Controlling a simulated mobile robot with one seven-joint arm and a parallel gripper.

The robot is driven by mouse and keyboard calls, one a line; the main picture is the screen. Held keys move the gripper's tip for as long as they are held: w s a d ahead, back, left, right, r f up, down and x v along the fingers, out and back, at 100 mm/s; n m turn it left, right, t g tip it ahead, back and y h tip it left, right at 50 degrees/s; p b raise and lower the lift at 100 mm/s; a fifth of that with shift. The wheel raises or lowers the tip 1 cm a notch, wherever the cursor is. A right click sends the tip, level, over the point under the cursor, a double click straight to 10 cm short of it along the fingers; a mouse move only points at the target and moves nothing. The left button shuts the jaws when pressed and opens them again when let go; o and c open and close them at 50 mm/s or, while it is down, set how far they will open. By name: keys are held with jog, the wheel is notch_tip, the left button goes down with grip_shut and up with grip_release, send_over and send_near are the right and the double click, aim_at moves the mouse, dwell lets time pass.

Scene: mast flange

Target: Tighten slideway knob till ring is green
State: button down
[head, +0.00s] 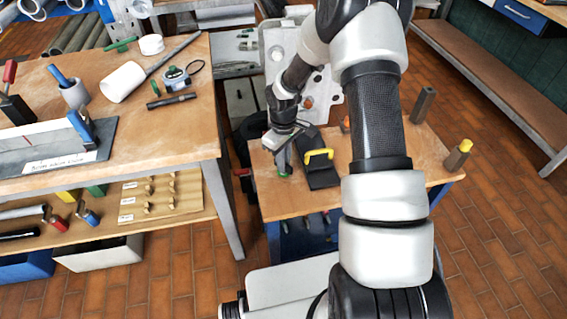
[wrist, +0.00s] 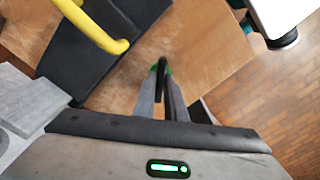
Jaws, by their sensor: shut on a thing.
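My gripper (head: 283,168) points down over the small wooden bench, left of a black block with a yellow handle (head: 319,156). In the wrist view its fingers (wrist: 161,82) are shut close together on a small thing, seemingly the slideway knob. Green (wrist: 153,69) shows on both sides of the fingertips, like parts of a ring; a green edge also shows in the head view (head: 284,174). The fingers hide most of the knob. The yellow handle (wrist: 95,28) and black block (wrist: 62,70) lie to the upper left in the wrist view, apart from the fingertips.
The small bench (head: 290,207) carries a grey upright post (head: 423,104) and a yellow-topped post (head: 457,155) at right. A grey perforated plate (head: 283,45) stands behind. A larger workbench (head: 190,133) with tools is at left. Tiled floor (head: 500,230) is open at right.

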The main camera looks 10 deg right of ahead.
jog(key=shift+m, duration=0.3)
jog(key=c, duration=1.8)
grip_release()
jog(key=shift+r, duration=0.1)
notch_tip(320, 180, up, 17)
jog(key=p, duration=0.3)
jog(key=shift+r, duration=0.15)
